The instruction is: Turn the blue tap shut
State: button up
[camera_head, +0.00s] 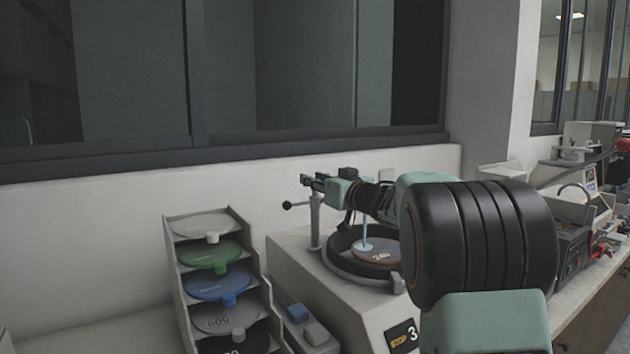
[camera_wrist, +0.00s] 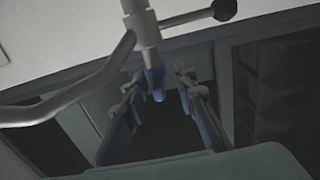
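The blue tap (camera_wrist: 155,83) sits on a grey metal post (camera_wrist: 142,28) in the wrist view. My gripper (camera_wrist: 160,78) is open, with one finger on each side of the tap and a visible gap to each. In the head view my gripper (camera_head: 316,182) is at the top of the post (camera_head: 315,222), above the round machine bowl (camera_head: 345,272). The tap cannot be made out there. A pale blue streak (camera_head: 365,232), which looks like water, comes down onto the brown disc (camera_head: 374,251) marked 240.
A lever with a black knob (camera_head: 287,206) sticks out left of the post; the knob also shows in the wrist view (camera_wrist: 224,10). A curved grey pipe (camera_wrist: 85,92) runs beside my gripper. A rack (camera_head: 176,262) of discs stands left, and the wall lies behind.

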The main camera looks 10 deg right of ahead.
grip_shut()
